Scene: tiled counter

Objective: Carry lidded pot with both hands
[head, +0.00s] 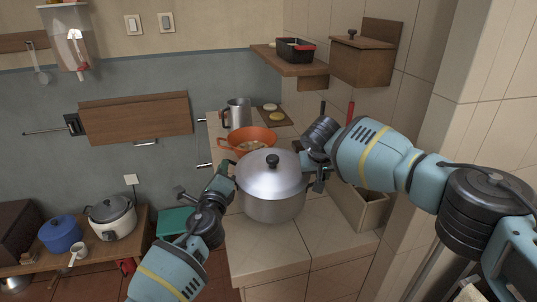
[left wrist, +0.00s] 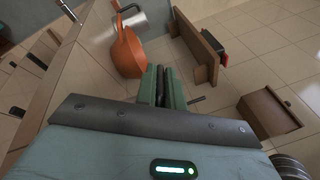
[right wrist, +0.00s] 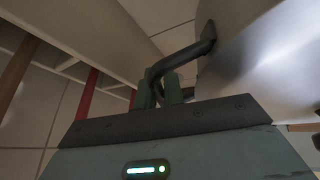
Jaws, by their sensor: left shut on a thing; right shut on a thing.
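The lidded pot (head: 270,205) is silver with a domed lid (head: 262,170) and a black knob, and the lid sits on it. It is upright over the front part of the tiled counter (head: 265,255); whether it touches the counter I cannot tell. My left gripper (head: 225,180) is at the pot's left side, shut on its handle, which is mostly hidden. In the left wrist view its fingers (left wrist: 162,88) close on something dark. My right gripper (head: 312,170) is at the right side. In the right wrist view its fingers (right wrist: 160,92) are shut on the dark looped handle (right wrist: 185,58).
An orange pan (head: 249,136) with food, a metal mug (head: 238,112) and a board (head: 274,117) stand behind the pot. An open box (head: 360,205) is close on the right. Lower left, a shelf holds a rice cooker (head: 112,216) and a blue pot (head: 63,233). The counter's front is clear.

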